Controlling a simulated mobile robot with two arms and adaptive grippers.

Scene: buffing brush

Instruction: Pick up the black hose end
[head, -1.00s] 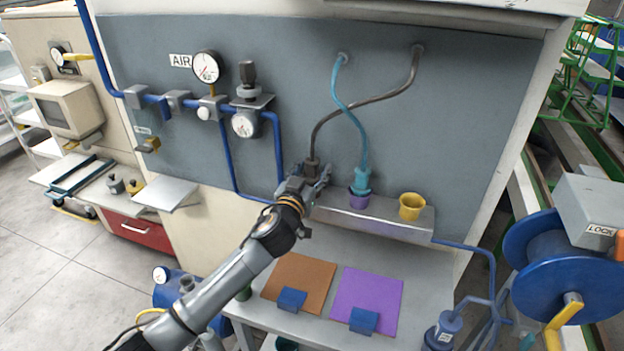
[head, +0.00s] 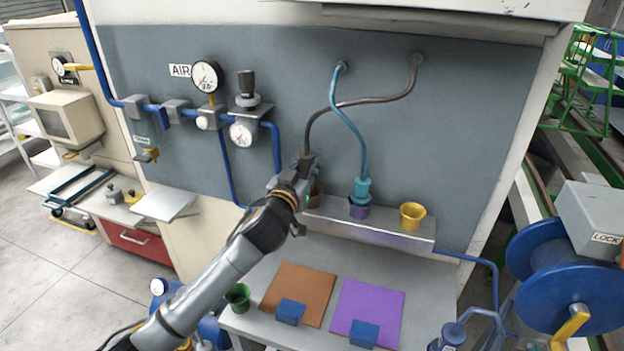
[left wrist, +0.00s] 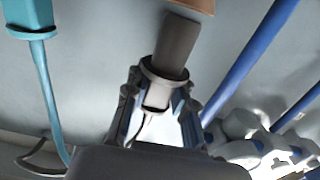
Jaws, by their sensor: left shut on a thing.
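The black hose (head: 372,102) comes from the upper right of the grey panel and curves down to its dark end (head: 308,159). My left gripper (head: 304,172) is shut on this hose end, which is above the brown cup (head: 317,193) on the shelf. In the left wrist view the hose end (left wrist: 175,47) is between the two fingers (left wrist: 160,92), its collar at the fingertips. The brown cup's edge (left wrist: 196,4) shows at the top there. My right gripper is not in view.
The teal hose end (head: 361,188) stands in the purple cup (head: 359,209), right of my gripper. A yellow cup (head: 412,215) is farther right on the shelf (head: 388,227). Gauges and blue pipes are to the left. Brown and purple mats lie on the table below.

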